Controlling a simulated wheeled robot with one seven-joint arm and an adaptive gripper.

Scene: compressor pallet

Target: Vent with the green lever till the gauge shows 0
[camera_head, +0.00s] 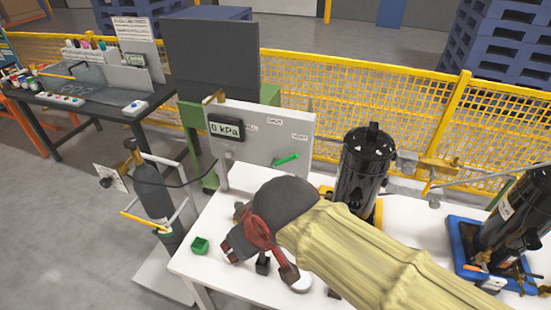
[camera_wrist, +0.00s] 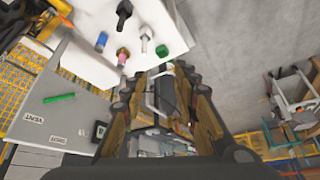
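The gauge (camera_head: 226,129) on the pale panel (camera_head: 262,137) reads 0 kPa in the head view. The green lever (camera_head: 287,160) on the panel lies near horizontal, tilted slightly up to the right, below the right-hand label. The lever also shows in the wrist view (camera_wrist: 59,98), left of my fingers, near the VENT label (camera_wrist: 34,118) and the SHUT label (camera_wrist: 57,140). My gripper (camera_head: 258,262) is above the white table's front left part, apart from the lever. In the wrist view its fingers (camera_wrist: 163,85) are spread, with nothing held between them.
A green block (camera_head: 201,245) and small fittings lie on the white table (camera_head: 212,225). A black canister (camera_head: 366,170) stands right of the panel, another (camera_head: 515,220) farther right. A dark cylinder (camera_head: 154,188) stands on a cart at left. Yellow mesh fence (camera_head: 400,110) runs behind.

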